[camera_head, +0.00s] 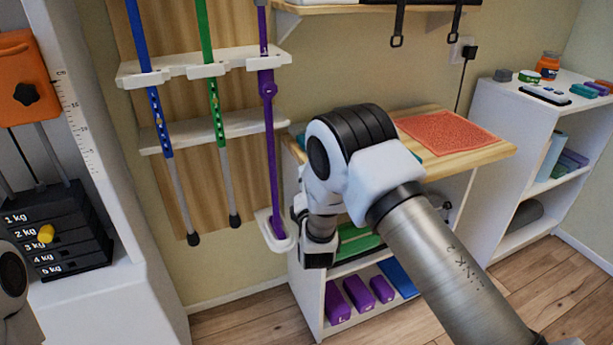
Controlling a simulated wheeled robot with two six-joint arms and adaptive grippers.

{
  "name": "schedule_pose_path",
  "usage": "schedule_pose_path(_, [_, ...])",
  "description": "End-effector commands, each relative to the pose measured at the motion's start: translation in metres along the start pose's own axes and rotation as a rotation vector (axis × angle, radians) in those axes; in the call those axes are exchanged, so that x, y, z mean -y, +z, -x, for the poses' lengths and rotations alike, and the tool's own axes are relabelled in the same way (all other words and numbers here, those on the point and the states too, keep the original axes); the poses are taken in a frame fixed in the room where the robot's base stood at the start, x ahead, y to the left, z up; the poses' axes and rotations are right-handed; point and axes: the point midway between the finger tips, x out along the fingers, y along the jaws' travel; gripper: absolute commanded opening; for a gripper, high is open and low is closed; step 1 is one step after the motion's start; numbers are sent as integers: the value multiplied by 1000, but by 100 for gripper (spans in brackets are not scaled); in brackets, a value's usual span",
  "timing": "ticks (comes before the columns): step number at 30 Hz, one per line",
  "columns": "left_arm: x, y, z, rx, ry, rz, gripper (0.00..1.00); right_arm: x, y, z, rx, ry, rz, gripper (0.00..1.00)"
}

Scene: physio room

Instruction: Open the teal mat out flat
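A narrow teal strip (418,157), which may be the edge of the teal mat, shows on the wooden top beside my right arm. The arm covers the rest, so I cannot tell how the mat lies or whether it is folded. My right arm reaches in from the lower right, and its wrist bends down in front of the shelf unit. The dark end of that arm (317,252) hangs at the front left of the unit; its fingers cannot be made out. Only a piece of my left arm shows at the left edge, and its gripper is out of view.
A coral mat (447,132) lies flat on the wooden top (490,153). Purple blocks (357,292) stand on the lower shelf. Poles hang on the wall rack (205,68) at left. A weight stack (55,235) stands far left, a white shelf unit (520,130) at right.

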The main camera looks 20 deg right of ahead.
Motion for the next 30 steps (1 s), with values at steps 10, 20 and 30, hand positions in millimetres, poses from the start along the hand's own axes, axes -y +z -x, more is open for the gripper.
schedule_pose_path(10, [0, 0, 0, 0, 0, 0, 40, 0, 2, -1, 4, 0, 0, 12])
schedule_pose_path(20, [0, 0, 0, 0, 0, 0, 40, 1, 1, 0, 2, -3, 0, 34])
schedule_pose_path(30, [0, 0, 0, 0, 0, 0, 40, 1, 0, 26, -2, -3, 3, 34])
